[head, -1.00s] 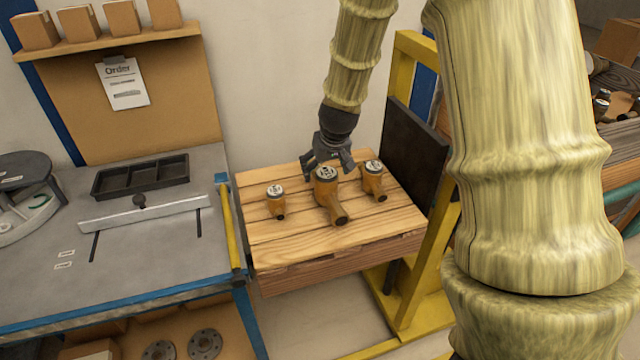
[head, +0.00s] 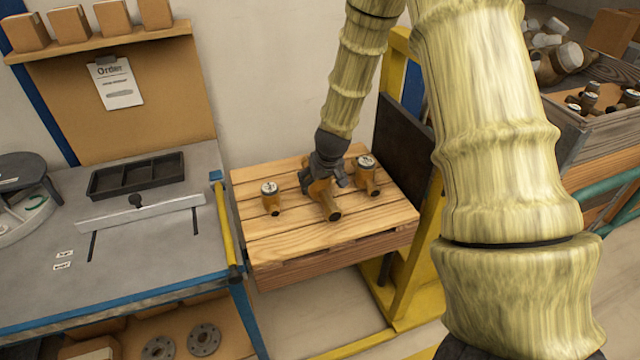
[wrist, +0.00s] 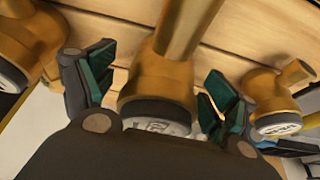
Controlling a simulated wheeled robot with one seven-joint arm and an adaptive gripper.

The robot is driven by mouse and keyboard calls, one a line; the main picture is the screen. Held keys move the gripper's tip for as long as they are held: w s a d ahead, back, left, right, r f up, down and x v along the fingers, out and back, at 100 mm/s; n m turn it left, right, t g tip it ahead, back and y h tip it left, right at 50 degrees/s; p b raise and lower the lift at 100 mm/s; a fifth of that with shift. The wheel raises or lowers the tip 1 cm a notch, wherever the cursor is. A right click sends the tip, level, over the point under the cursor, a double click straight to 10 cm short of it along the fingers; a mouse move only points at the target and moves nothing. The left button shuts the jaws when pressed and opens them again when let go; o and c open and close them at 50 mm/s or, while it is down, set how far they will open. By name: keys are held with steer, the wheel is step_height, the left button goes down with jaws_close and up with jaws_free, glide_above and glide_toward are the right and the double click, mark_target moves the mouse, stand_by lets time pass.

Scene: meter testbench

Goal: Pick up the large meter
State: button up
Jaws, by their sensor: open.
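The large meter (head: 326,203), a brass body with a dark ring and pale dial, stands in the middle of the wooden pallet (head: 290,243). In the wrist view the large meter (wrist: 160,85) lies between the green-padded fingers of my gripper (wrist: 165,98). My gripper (head: 325,177) is open, with one finger on each side of the meter's upper part, and hides its dial in the head view. A gap shows beside the right finger; contact on the left cannot be told.
Smaller meters stand close on both sides, one at left (head: 271,198) and one at right (head: 367,175). A dark panel (head: 402,140) and yellow frame rise on the right. The pallet's front is clear. A grey workbench (head: 150,240) adjoins at left.

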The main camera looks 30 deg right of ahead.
steer(key=shift+x, duration=0.9)
steer(key=c, duration=1.9)
steer(key=shift+w+r, duration=0.1)
jaws_close()
